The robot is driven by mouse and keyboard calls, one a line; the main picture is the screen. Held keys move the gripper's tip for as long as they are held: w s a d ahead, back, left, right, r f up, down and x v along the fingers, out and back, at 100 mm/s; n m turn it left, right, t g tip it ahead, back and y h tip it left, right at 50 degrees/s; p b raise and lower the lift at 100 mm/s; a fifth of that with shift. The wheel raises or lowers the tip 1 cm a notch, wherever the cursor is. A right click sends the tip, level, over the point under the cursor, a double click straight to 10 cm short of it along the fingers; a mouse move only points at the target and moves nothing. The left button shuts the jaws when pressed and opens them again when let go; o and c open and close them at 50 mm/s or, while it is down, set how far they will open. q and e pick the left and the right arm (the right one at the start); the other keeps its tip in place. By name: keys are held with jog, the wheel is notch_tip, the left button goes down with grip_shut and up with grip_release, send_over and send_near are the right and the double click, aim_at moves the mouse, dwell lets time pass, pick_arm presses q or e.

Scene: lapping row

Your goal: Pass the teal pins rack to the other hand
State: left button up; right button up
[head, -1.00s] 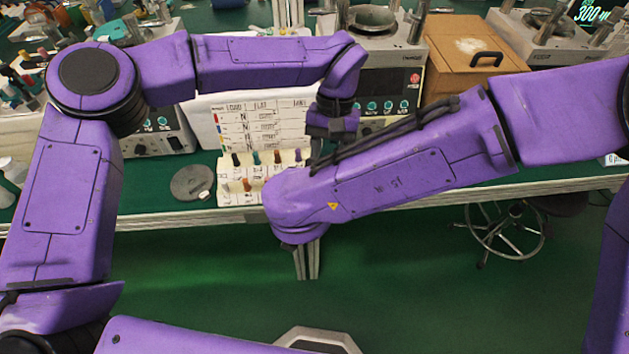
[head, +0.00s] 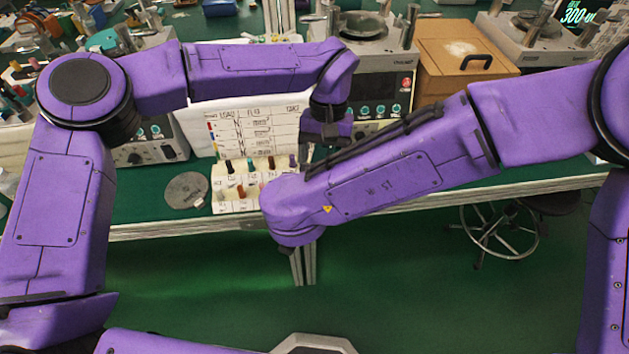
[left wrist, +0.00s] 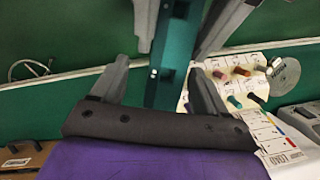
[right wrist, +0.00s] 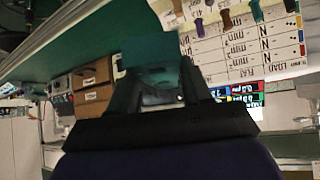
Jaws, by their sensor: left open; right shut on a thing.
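The teal pins rack (left wrist: 170,72) shows in the left wrist view as a dark teal bar with small pale spots. It also shows between my right fingers in the right wrist view (right wrist: 147,54). My right gripper (right wrist: 155,72) is shut on it; its grey fingers flank the bar at the top of the left wrist view. My left gripper (left wrist: 158,75) is open, with its fingers on either side of the bar's lower part. I cannot tell whether they touch it. In the head view my right forearm hides the rack and both sets of fingertips.
A cream stand with coloured pegs (head: 232,196) sits near the bench's front edge, beside a grey disc (head: 187,190). A white chart (head: 262,132) stands behind it. A wooden box (head: 462,65) and lapping machines are farther back. A stool (head: 500,228) stands below the bench.

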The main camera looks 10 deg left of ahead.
aim_at(325, 159)
pick_arm(q)
jog(key=v, duration=0.7)
jog(key=w+a+m+t+y, duration=0.1)
jog(key=w+a+t+y, duration=0.45)
jog(key=a+t, duration=0.45)
jog(key=w+a+m+t+y, duration=0.2)
jog(key=w+a+t+y, duration=0.35)
jog(key=a, duration=0.75)
jog(key=s+d+f+n+h, duration=0.3)
jog(key=s+d+f+h, duration=0.1)
jog(key=s+f, duration=0.6)
jog(key=s+d+f+n+h, duration=0.2)
jog(key=s+d+f+h, duration=0.25)
jog(key=s+f, duration=0.5)
jog(key=s+a+f+n+g, duration=0.3)
jog(key=s+a+f, duration=0.3)
jog(key=s, duration=0.3)
jog(key=s+a+f+n+g, duration=0.2)
jog(key=s+a+f+g, duration=0.4)
jog(key=s+f, duration=0.3)
jog(key=shift+s+a+f+n+y, duration=0.2)
jog(key=shift+s+a+n+y, duration=0.15)
jog(key=shift+s, duration=0.45)
